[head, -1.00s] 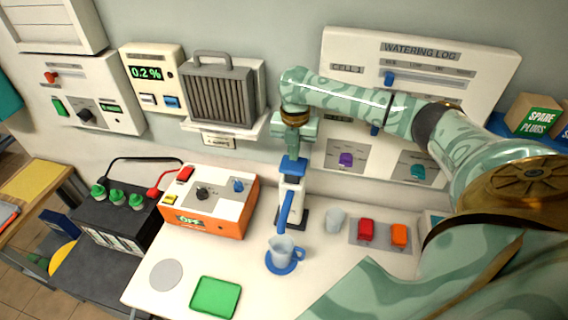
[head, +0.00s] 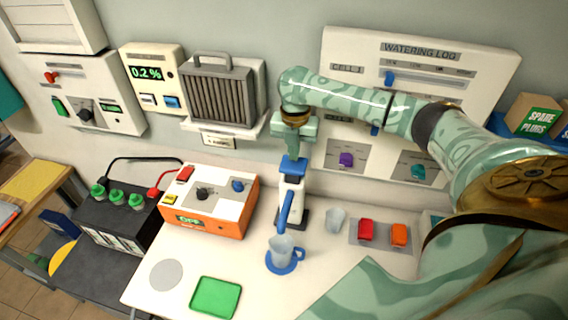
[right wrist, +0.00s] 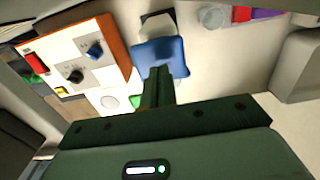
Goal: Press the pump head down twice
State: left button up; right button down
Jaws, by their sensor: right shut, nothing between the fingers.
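The pump (head: 292,195) is a white body with a blue head (head: 292,168) and a blue spout, upright on a dark base on the white table. The blue head also shows in the right wrist view (right wrist: 172,56). A clear jug (head: 281,246) with a blue handle stands on a blue coaster under the spout. My right gripper (head: 294,150) is shut and empty, pointing down right over the pump head. Its fingertips (right wrist: 158,72) overlap the blue head in the right wrist view; whether they touch it I cannot tell. My left gripper is not in view.
An orange box (head: 210,200) with knobs stands left of the pump. A clear cup (head: 335,220) and a grey plate (head: 382,237) with red and orange switches stand to its right. A green tray (head: 215,297) lies at the front left. The wall panel is behind my right arm.

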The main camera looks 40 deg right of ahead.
aim_at(294, 163)
jog(key=shift+f, duration=0.15)
jog(key=shift+f+b, duration=0.75)
jog(key=shift+f, duration=1.95)
notch_tip(294, 163, up, 6)
jog(key=p, duration=0.7)
jog(key=shift+f, duration=0.1)
jog(key=shift+f, duration=0.2)
